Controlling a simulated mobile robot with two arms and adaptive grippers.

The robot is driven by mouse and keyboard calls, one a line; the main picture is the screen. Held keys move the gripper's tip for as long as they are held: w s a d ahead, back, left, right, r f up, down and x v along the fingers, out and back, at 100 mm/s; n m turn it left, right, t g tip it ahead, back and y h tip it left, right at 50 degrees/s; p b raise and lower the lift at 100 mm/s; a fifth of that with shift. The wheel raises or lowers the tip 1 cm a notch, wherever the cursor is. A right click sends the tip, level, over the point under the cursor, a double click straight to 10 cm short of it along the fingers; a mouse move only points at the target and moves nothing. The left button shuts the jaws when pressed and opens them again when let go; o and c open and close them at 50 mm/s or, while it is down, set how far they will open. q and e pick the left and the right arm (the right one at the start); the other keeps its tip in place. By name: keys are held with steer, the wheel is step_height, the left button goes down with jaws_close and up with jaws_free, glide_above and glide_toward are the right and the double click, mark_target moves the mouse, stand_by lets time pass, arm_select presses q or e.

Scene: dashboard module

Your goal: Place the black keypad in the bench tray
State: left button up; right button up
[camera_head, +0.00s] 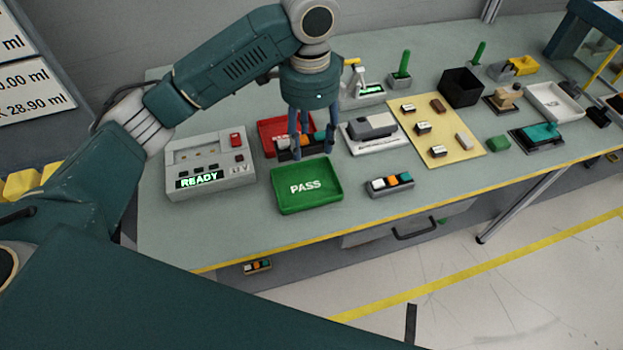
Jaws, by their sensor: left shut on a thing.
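My left gripper (312,143) points down over the red tray and is shut on the black keypad (287,154). The keypad is a dark block with pale and orange keys, partly hidden by the fingers. It is at the front of the red tray (267,128); I cannot tell if it rests in it or is held above it. A green tray marked PASS (307,188) is just in front, empty. Which tray is the bench tray is not marked. My right gripper is not in view.
A grey READY tester (210,165) stands left. A grey keypad (390,186) lies right of the green tray, and another keypad (257,267) lies below the bench edge. A grey device (372,127), a yellow board (458,145) and a white tray (555,102) are further right.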

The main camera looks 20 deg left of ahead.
mark_target(311, 154)
arm_select(q)
step_height(311, 154, down, 5)
steer(key=shift+r+p, duration=0.15)
steer(key=shift+p, duration=0.4)
steer(key=f, duration=0.4)
steer(key=shift+d+f+p, duration=0.2)
steer(key=shift+f+p, duration=0.05)
steer(key=shift+p, duration=0.1)
steer(key=shift+w+f, duration=0.1)
steer(key=shift+f, duration=0.25)
step_height(311, 154, down, 3)
steer(key=shift+f+p, duration=0.2)
steer(key=shift+p, duration=0.2)
steer(key=shift+f, duration=0.5)
steer(key=o, duration=1.2)
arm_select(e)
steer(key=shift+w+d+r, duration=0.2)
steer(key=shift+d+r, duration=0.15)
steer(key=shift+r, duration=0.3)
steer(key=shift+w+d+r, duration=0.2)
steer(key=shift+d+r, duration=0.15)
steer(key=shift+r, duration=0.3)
